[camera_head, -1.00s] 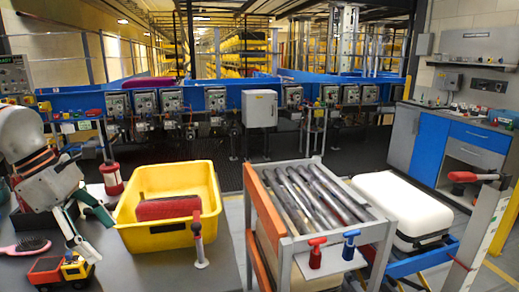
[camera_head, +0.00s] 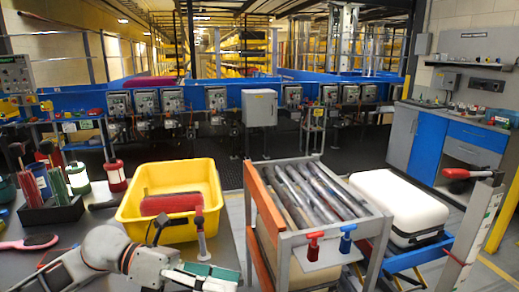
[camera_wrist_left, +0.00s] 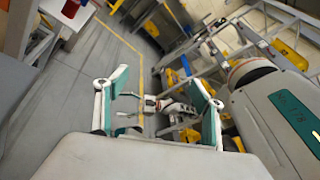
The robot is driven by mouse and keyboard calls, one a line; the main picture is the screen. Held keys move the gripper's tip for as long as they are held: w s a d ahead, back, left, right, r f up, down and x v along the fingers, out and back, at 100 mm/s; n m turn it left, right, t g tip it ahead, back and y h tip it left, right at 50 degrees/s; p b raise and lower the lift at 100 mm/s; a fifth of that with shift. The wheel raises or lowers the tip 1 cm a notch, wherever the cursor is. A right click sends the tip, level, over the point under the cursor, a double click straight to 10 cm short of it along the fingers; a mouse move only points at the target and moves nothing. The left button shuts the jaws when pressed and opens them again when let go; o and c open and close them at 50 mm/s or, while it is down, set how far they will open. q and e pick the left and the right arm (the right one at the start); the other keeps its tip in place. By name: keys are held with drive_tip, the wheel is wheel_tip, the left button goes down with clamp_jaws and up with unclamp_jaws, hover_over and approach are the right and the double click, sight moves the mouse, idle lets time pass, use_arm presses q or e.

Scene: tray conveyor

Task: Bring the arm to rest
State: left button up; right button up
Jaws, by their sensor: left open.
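My left arm (camera_head: 110,250) comes in at the lower left of the head view and lies low across the front of the dark table. My left gripper (camera_head: 212,278) points right, near the picture's bottom edge, in front of the yellow bin. In the left wrist view its two green-padded fingers (camera_wrist_left: 161,88) stand wide apart, with nothing held between them. My right gripper does not show.
A yellow bin (camera_head: 128,213) holding a red item (camera_head: 172,203) stands behind my forearm. A pink hairbrush (camera_head: 28,242) and a dark tool holder (camera_head: 48,214) are at left. A roller stand (camera_head: 283,240) and white case (camera_head: 402,205) are at right.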

use_arm(q)
drive_tip(key=w+a+f+n+t+y, duration=0.2)
drive_tip(key=f+n+t, duration=0.6)
drive_tip(key=n, duration=0.7)
drive_tip(key=w+a+f+n+t+y, duration=0.25)
drive_tip(key=f+n+t, duration=0.35)
drive_tip(key=n+t, duration=0.65)
drive_tip(key=s+a+f+n+g+y, duration=0.4)
drive_tip(key=s+f+n, duration=0.4)
drive_tip(key=f, duration=0.4)
drive_tip(key=s+a+f+n+g+y, duration=0.4)
drive_tip(key=s+f+n, duration=0.3)
drive_tip(key=f, duration=0.5)
drive_tip(key=shift+s+a+n+y+p, duration=0.4)
drive_tip(key=shift+s+a, duration=0.2)
drive_tip(key=shift+s, duration=0.6)
drive_tip(key=shift+f, duration=0.1)
